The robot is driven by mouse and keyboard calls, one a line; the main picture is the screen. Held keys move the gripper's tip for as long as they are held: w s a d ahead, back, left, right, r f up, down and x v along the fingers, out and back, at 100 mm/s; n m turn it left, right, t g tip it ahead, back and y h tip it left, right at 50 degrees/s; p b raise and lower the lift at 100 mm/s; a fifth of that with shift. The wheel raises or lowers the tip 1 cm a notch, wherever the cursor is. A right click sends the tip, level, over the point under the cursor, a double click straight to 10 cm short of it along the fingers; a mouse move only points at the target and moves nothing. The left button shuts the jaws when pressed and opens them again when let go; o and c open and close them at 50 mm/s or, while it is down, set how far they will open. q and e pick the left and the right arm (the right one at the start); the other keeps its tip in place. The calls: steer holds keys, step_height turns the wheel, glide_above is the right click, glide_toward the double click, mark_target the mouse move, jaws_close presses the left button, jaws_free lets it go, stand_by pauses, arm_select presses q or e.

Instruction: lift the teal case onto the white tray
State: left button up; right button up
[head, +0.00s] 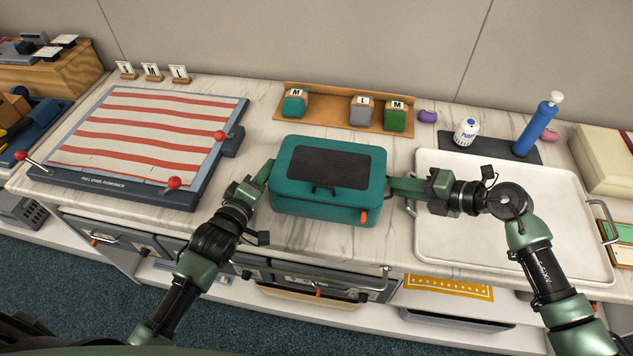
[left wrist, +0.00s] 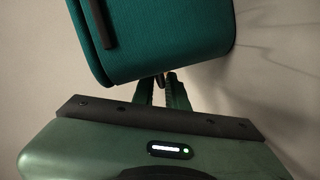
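The teal case (head: 325,208), with a dark panel on its lid and an orange tag in front, sits level between my two grippers, left of the white tray (head: 500,255). I cannot tell whether it touches the counter. My left gripper (head: 266,172) is at the case's left side. In the left wrist view, its fingers (left wrist: 163,82) are close together at the edge of the case (left wrist: 165,40), seemingly around a small part there. My right gripper (head: 392,187) meets the case's right side. Its fingertips are not clear enough to show their gap.
The tray is empty, with raised metal handles, and my right arm passes over it. A striped board (head: 140,130) with red knobs lies left. A wooden rack (head: 335,112) of lettered blocks stands behind the case. A blue bottle (head: 537,128) and white can (head: 466,132) stand behind the tray.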

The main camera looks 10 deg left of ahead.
arm_select(q)
steer(key=shift+w, duration=0.15)
arm_select(e)
steer(key=shift+a+f, duration=0.1)
steer(key=shift+a, duration=0.05)
arm_select(q)
jaws_close()
arm_select(e)
jaws_close()
arm_select(q)
steer(key=shift+f, duration=0.1)
stand_by(0.9)
